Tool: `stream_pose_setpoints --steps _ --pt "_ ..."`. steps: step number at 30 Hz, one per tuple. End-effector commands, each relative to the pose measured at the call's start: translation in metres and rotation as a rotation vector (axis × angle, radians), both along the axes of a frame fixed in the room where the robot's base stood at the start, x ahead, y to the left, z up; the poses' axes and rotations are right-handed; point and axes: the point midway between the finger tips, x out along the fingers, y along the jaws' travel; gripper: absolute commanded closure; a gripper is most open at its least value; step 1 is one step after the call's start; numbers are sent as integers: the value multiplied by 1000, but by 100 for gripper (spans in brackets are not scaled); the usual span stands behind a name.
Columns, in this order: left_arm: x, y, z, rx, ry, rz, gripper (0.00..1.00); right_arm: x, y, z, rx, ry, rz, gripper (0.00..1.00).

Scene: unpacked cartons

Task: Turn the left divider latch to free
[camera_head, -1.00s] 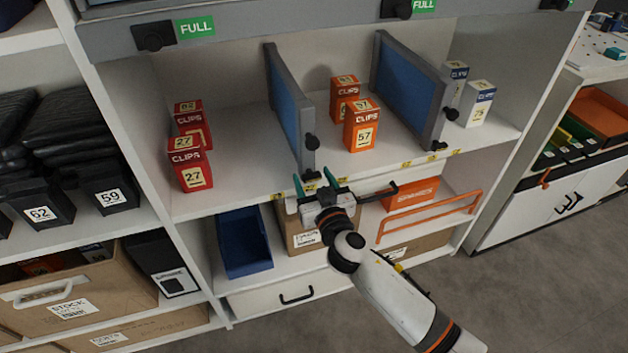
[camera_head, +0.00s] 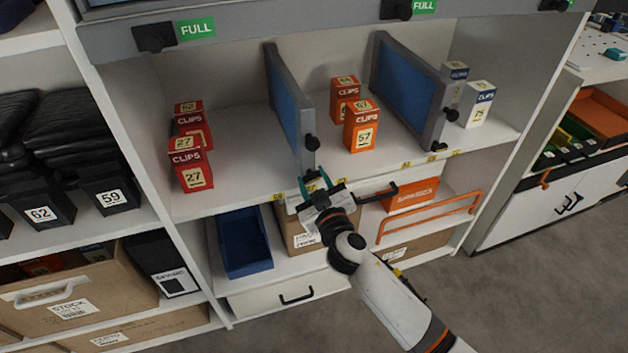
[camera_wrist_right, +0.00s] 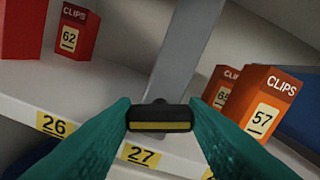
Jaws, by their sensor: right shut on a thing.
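The left divider (camera_head: 288,100) is a blue panel in a grey frame, standing upright on the upper shelf. Its front post also shows in the wrist view (camera_wrist_right: 188,50). At the foot of the post is a black latch (camera_wrist_right: 160,115) with a yellow stripe on its face, lying crosswise in the wrist view. My right gripper (camera_head: 315,182) is at the shelf's front edge, with its teal fingers shut on the latch from both sides. In the head view the gripper mostly hides the latch. A black knob (camera_head: 312,143) sits higher on the post. My left gripper is out of view.
Red CLIPS boxes (camera_head: 190,165) stand left of the divider, orange ones (camera_head: 362,128) right of it. Another blue divider (camera_head: 405,85) stands further right. Below are a blue bin (camera_head: 243,243) and an orange rail (camera_head: 430,218). Shelf floor beside the divider is clear.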

Motion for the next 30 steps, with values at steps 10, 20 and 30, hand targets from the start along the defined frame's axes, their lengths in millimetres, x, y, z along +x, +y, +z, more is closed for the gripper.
stream_pose_setpoints --steps 10,20,30 --pt "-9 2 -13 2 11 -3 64 0 0 -1 -314 -99 0 83" --pt "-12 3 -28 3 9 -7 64 -1 1 -1 -614 -196 0 83" --pt "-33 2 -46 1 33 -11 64 -1 1 -2 -904 -289 0 83"
